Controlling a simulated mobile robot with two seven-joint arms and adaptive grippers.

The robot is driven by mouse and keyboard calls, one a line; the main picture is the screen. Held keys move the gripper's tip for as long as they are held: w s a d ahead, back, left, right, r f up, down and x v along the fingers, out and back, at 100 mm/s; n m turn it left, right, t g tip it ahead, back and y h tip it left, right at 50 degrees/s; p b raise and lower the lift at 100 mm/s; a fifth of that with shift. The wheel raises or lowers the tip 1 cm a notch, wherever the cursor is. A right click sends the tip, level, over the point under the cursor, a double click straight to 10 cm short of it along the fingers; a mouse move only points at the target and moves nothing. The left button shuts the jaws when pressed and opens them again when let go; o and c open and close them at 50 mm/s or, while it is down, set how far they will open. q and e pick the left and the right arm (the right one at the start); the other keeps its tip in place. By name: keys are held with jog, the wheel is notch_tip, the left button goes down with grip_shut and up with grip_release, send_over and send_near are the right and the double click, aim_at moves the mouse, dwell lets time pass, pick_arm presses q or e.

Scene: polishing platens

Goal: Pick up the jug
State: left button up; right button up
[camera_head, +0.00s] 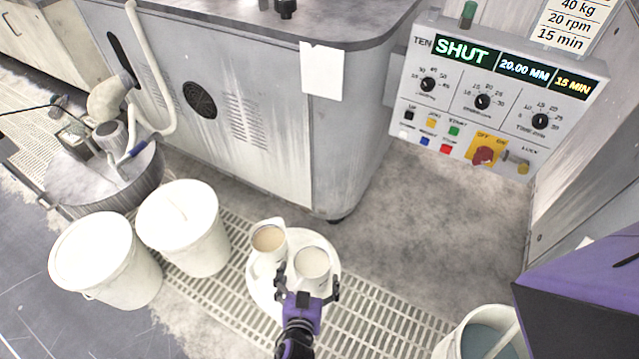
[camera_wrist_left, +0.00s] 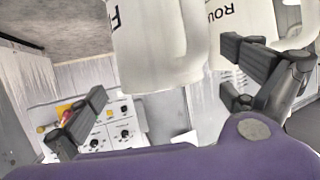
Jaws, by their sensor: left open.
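Two white jugs stand close together on a round white tray (camera_head: 257,297). The left jug (camera_head: 268,239) holds tan liquid. The right jug (camera_head: 312,262) looks pale inside. My left gripper (camera_head: 307,284) is open at the near side of the right jug, with its fingers spread. In the left wrist view the gripper (camera_wrist_left: 165,72) has one jug (camera_wrist_left: 155,50), lettered "F", ahead between its fingers. The other jug (camera_wrist_left: 238,18), lettered "ROU", is behind the right finger. Contact cannot be told. My right gripper is not in view.
An open bucket (camera_head: 482,340) with grey liquid is at the lower right. A grey machine (camera_head: 250,130) stands behind, with a control panel (camera_head: 490,100) reading "SHUT". Floor right of the tray is clear.

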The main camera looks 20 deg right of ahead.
pick_arm(q)
jog(key=b+x, duration=0.1)
jog(key=x, duration=0.1)
jog(key=shift+w+d+f+b, duration=0.1)
jog(key=shift+d+f+b, duration=0.1)
jog(key=shift+f+b, duration=0.2)
jog(key=shift+w+d, duration=0.25)
jog(key=shift+w, duration=0.3)
jog(key=c, duration=2.1)
jog(key=shift+w+r, duration=0.1)
jog(key=shift+r, duration=0.05)
